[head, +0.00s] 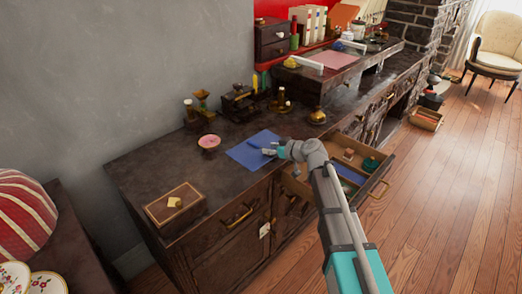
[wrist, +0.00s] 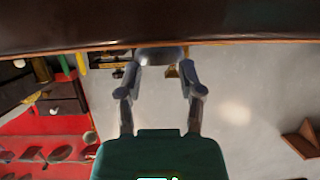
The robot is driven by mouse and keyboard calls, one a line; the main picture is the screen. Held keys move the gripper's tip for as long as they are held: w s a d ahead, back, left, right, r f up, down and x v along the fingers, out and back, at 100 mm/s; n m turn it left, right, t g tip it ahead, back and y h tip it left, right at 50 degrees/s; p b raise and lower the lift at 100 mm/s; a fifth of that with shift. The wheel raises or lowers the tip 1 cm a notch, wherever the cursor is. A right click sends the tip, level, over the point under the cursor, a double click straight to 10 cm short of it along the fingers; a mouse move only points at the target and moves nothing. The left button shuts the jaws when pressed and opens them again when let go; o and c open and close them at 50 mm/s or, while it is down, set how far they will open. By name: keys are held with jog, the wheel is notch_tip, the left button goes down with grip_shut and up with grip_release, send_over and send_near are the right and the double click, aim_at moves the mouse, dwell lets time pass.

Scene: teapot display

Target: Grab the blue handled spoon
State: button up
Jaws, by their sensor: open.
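A blue mat (head: 243,157) lies on the dark wooden counter in the head view. A small darker blue stick-like shape (head: 253,144) lies on it, perhaps the spoon's handle; it is too small to be sure. My gripper (head: 268,152) is at the right part of the mat, low over the counter. In the wrist view my gripper (wrist: 162,65) is open, its two fingers apart. A grey rounded thing (wrist: 160,55) shows between the fingertips, against the dark counter edge; I cannot tell whether it is part of a spoon.
A pink-topped bowl (head: 208,141) and a wooden box (head: 174,205) stand left of the mat. Brass items, including a small pot (head: 317,116), stand behind it. An open drawer (head: 365,187) holding several items juts out below my arm. Bare counter surrounds the mat's left side.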

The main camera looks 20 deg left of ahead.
aim_at(262, 147)
jog(key=shift+b+x, duration=0.5)
jog(key=shift+x, duration=1.2)
grip_shut()
